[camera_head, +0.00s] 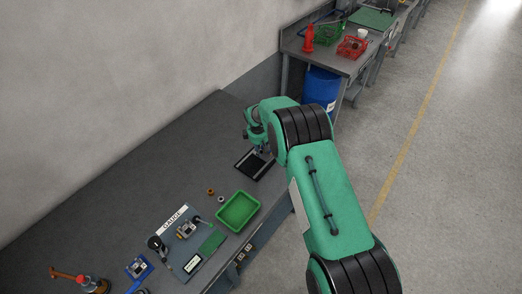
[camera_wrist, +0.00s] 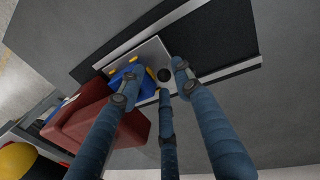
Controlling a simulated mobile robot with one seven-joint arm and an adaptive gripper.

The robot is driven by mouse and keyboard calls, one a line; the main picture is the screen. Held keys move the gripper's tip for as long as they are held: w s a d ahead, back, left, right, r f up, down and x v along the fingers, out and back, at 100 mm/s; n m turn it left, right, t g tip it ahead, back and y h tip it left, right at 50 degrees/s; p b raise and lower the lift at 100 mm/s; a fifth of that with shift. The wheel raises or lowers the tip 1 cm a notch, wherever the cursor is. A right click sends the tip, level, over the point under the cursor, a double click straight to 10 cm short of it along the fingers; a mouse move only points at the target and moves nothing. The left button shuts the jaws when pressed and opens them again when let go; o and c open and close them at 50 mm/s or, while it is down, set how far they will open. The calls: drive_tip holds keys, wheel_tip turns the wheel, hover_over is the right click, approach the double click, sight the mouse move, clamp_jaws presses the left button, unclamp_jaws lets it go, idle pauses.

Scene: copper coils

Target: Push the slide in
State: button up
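The slide, a silver plate (camera_wrist: 151,52) with a black round knob (camera_wrist: 164,75), sits at one end of a black track (camera_wrist: 215,38) between two pale rails in the wrist view. In the head view the track (camera_head: 246,168) lies on the grey bench beneath my gripper (camera_head: 262,152). In the wrist view my gripper's (camera_wrist: 158,84) three blue-grey fingers are spread apart, with their tips around the knob. They look empty; I cannot tell whether any finger touches the knob or plate. A blue part with yellow pieces (camera_wrist: 128,76) is partly hidden behind the left finger.
On the bench, a green tray (camera_head: 238,211), small copper-coloured rings (camera_head: 211,191) and a gauge board (camera_head: 186,240) lie nearer the camera. The bench behind the track is clear.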

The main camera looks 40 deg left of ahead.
drive_tip(key=shift+r, duration=0.1)
wheel_tip(320, 180, up, 12)
drive_tip(key=s, duration=0.2)
drive_tip(key=shift+s+d+f, duration=0.15)
drive_tip(key=shift+d+f, duration=0.1)
idle(0.4)
idle(0.6)
